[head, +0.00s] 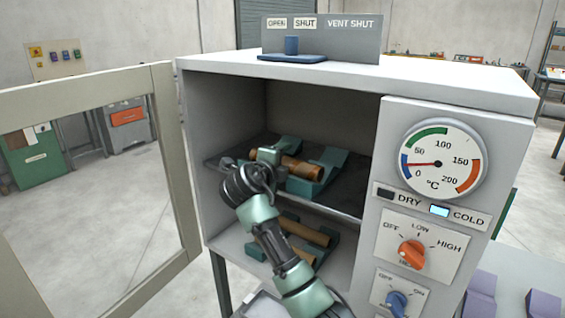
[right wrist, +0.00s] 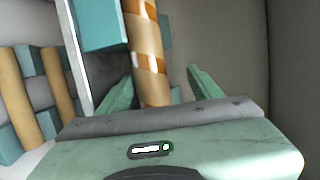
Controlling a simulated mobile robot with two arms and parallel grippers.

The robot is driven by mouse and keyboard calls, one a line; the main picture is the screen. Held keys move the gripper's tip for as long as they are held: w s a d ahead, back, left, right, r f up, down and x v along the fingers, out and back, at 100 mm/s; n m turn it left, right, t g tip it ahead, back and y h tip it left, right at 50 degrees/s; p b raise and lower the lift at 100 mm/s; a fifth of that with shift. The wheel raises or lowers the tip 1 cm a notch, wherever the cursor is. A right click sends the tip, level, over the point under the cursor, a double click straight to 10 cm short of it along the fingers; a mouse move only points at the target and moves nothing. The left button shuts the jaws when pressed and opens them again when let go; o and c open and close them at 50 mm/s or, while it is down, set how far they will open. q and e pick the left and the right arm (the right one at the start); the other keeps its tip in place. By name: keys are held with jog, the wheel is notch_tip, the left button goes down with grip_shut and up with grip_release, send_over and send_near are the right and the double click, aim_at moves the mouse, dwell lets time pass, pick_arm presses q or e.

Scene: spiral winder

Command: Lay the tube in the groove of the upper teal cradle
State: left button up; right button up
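The tube (head: 303,169), tan with orange stripes, lies at the upper teal cradle (head: 330,160) on the upper shelf inside the open cabinet. My right gripper (head: 267,158) is at the tube's left end. In the right wrist view, its fingers (right wrist: 160,88) stand apart on either side of the tube (right wrist: 147,50), with a clear gap at the right finger. Teal cradle parts (right wrist: 98,25) show beside the tube there. My arm hides part of the cradle, and I cannot tell how fully the tube is seated in the groove. My left gripper is not in view.
Plain tan tubes (head: 306,230) lie in a teal cradle on the lower shelf. The cabinet door (head: 168,160) stands open at left. The control panel (head: 440,185) is at right, with the COLD lamp lit. The shelf edge (head: 338,209) runs close to my arm.

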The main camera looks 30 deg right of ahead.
jog(key=shift+s+a, duration=0.3)
jog(key=shift+a, duration=0.1)
jog(key=b+v, duration=0.2)
jog(key=v, duration=0.5)
notch_tip(320, 180, up, 7)
jog(key=p, duration=0.2)
jog(key=shift+p, duration=0.3)
